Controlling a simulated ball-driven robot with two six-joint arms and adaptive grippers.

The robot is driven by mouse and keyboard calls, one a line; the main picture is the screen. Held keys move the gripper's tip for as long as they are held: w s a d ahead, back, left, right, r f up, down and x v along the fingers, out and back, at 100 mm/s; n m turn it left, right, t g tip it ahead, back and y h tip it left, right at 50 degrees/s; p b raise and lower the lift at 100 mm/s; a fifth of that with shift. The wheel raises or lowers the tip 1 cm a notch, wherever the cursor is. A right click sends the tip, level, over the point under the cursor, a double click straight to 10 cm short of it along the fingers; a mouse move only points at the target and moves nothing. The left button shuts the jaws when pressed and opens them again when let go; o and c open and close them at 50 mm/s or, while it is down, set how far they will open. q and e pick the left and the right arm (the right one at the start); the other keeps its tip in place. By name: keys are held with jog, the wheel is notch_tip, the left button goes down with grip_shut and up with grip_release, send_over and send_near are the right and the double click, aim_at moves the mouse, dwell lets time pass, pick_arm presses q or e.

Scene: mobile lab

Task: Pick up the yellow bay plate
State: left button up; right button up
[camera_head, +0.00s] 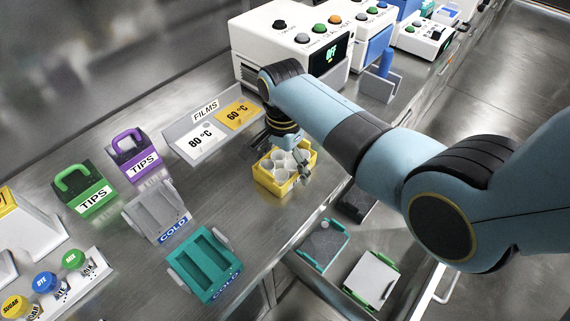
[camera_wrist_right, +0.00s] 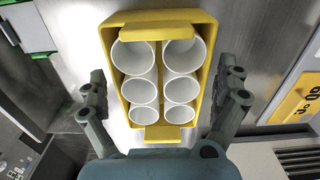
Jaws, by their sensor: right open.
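The yellow bay plate (camera_head: 268,183) is a yellow holder with several white round wells, standing on the metal counter near its right edge. In the right wrist view the yellow bay plate (camera_wrist_right: 208,75) lies between my two fingers, with yellow tabs at its top and bottom. My right gripper (camera_head: 285,153) is over the plate, partly hiding its far side. In the wrist view my right gripper (camera_wrist_right: 165,80) is open, one finger on each side, with gaps to the plate's walls. My left gripper is not in view.
A films tray (camera_head: 185,152) is behind the plate. A teal cold block (camera_head: 205,290), a grey cold block (camera_head: 178,225) and two tip boxes stand to the left. White machines (camera_head: 285,38) stand behind.

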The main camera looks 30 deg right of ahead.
jog(key=shift+c, duration=0.4)
jog(key=c, duration=1)
jog(key=shift+r, duration=0.2)
